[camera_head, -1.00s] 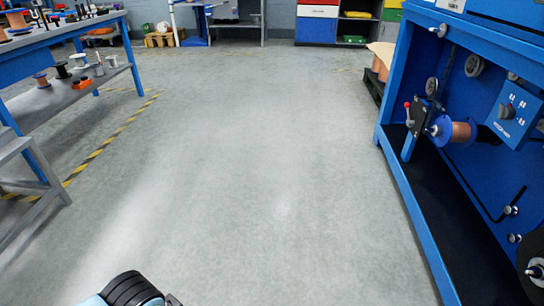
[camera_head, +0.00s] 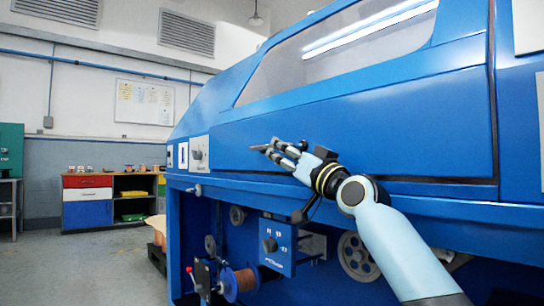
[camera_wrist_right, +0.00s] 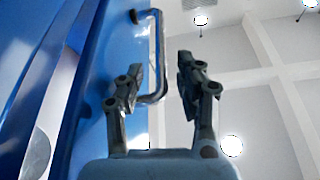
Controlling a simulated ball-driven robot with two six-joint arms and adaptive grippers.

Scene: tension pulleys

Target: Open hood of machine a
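The blue machine's hood (camera_head: 380,135) fills the upper right of the head view, with a long slanted window (camera_head: 350,45). The hood looks shut. My right gripper (camera_head: 268,149) is in front of the hood's lower left part, its fingers pointing left. In the right wrist view my right gripper (camera_wrist_right: 158,75) is open, its two fingers apart. A bent metal handle (camera_wrist_right: 158,40) on the blue panel shows between and beyond the fingertips; I cannot tell whether the fingers are around it. I cannot make out the handle in the head view. My left gripper is not in view.
Below the hood are a copper spool (camera_head: 245,280), a small blue control box (camera_head: 277,246) and pulleys (camera_head: 357,255). A coloured drawer cabinet (camera_head: 87,200) stands at the back left. Floor (camera_head: 100,270) is free at the lower left.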

